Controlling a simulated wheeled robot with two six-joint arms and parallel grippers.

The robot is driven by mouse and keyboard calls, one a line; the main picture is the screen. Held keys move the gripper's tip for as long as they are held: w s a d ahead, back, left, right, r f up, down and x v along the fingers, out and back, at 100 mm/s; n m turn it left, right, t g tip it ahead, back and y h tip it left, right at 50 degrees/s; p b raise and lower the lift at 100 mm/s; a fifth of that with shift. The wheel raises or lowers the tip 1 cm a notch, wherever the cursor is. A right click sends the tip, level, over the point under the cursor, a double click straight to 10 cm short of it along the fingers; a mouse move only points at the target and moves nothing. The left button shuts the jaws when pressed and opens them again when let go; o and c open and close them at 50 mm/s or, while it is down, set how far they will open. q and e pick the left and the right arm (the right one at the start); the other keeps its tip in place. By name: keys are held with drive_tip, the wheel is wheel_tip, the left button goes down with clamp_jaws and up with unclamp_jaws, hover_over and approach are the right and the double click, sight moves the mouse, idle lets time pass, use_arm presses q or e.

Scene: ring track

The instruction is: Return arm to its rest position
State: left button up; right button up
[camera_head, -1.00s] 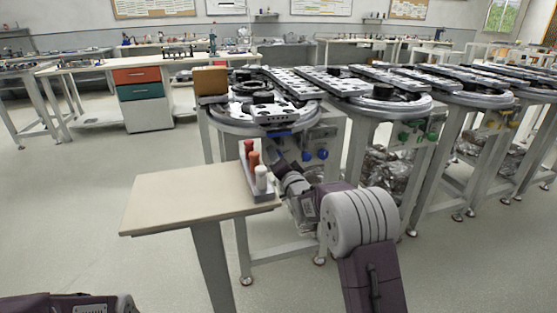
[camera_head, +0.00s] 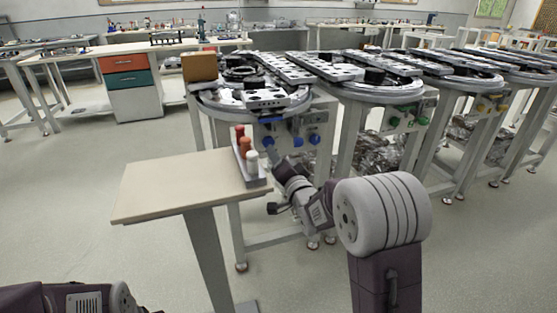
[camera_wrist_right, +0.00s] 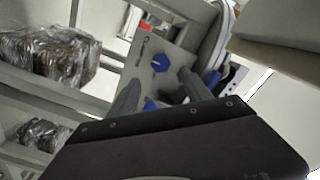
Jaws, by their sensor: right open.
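My right arm reaches in from the lower right of the head view, with its gripper (camera_head: 272,153) just right of the small table's peg rack and in front of the near ring-track station. In the right wrist view the two grey fingers of the right gripper (camera_wrist_right: 159,78) stand apart with nothing between them. A control panel (camera_wrist_right: 168,58) with blue knobs lies beyond the fingers; it also shows in the head view (camera_head: 298,128). My left arm shows only as a dark link at the lower left; its gripper is out of view.
A small beige table (camera_head: 170,185) stands left of the right arm, bearing a grey rack (camera_head: 252,181) with red, orange and white pegs. The ring track (camera_head: 300,70) runs from centre to right. Wrapped bundles (camera_wrist_right: 50,55) sit on lower shelves. Open floor lies at left.

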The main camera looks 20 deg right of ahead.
drive_tip(key=s+f+n+g, duration=0.3)
drive_tip(key=s+f+g, duration=0.35)
drive_tip(key=f, duration=0.45)
drive_tip(key=s+a+f+n+g, duration=0.1)
drive_tip(key=s+f+n+g, duration=0.35)
drive_tip(key=s, duration=0.75)
drive_tip(key=s+a+f+n+g, duration=0.1)
drive_tip(key=s+f+n+g, duration=0.1)
drive_tip(key=s+f+g, duration=0.65)
drive_tip(key=s+r+t+p, duration=0.1)
drive_tip(key=s+r+p, duration=0.1)
drive_tip(key=r+p, duration=1.6)
drive_tip(key=s+r+t+p, duration=0.1)
drive_tip(key=s+r+p, duration=0.1)
drive_tip(key=r+p, duration=1.7)
wheel_tip(320, 180, up, 2)
drive_tip(key=shift+s+a+r+t+p, duration=0.2)
drive_tip(key=shift+s+t+p, duration=0.05)
drive_tip(key=shift+t+p, duration=0.1)
